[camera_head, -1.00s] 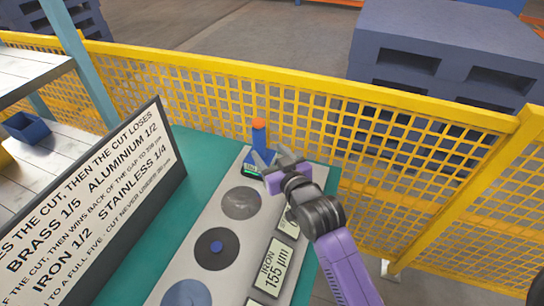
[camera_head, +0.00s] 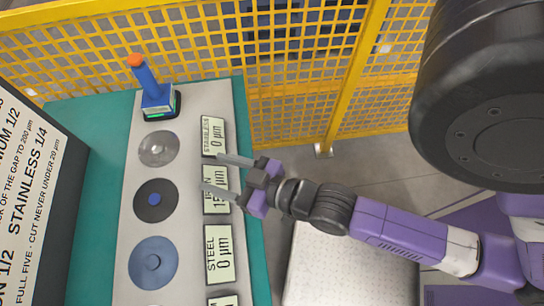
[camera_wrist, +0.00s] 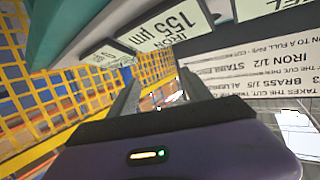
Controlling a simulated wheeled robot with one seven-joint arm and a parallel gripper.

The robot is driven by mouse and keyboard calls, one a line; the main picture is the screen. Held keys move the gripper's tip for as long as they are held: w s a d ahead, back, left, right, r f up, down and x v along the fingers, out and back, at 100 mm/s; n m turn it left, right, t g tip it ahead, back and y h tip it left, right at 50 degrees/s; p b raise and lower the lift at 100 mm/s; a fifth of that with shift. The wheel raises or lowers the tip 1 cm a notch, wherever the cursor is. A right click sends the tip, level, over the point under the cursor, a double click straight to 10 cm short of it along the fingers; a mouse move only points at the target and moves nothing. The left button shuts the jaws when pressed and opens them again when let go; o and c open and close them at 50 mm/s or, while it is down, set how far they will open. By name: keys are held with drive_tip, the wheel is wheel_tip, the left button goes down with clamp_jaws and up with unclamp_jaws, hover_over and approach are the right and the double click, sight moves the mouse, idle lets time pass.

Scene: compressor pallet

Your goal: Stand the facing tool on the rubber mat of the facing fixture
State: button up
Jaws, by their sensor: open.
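The facing tool (camera_head: 146,76), with a blue handle and an orange top, stands upright at the far end of the pale fixture board (camera_head: 130,238). Its foot is at a dark base with a green light (camera_head: 162,105); whether that base is the rubber mat or part of the tool I cannot tell. My gripper (camera_head: 210,172) is open and empty, to the right of and nearer than the tool, clear of it. Its fingers point left over the label cards. The wrist view shows both fingers apart (camera_wrist: 158,100) with nothing between them; the tool is not clearly visible there.
A sign (camera_head: 32,185) stands left; a yellow mesh fence (camera_head: 290,70) runs behind.

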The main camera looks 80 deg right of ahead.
drive_tip(key=s+a+r+n+y, duration=0.1)
drive_tip(key=s+r, duration=0.1)
drive_tip(key=s, duration=0.4)
drive_tip(key=s+a+r+n+y, duration=0.1)
drive_tip(key=s+a+r+y, duration=0.1)
drive_tip(key=s, duration=0.4)
drive_tip(key=shift+a+r+n, duration=0.3)
drive_tip(key=shift+r, duration=0.1)
idle(0.3)
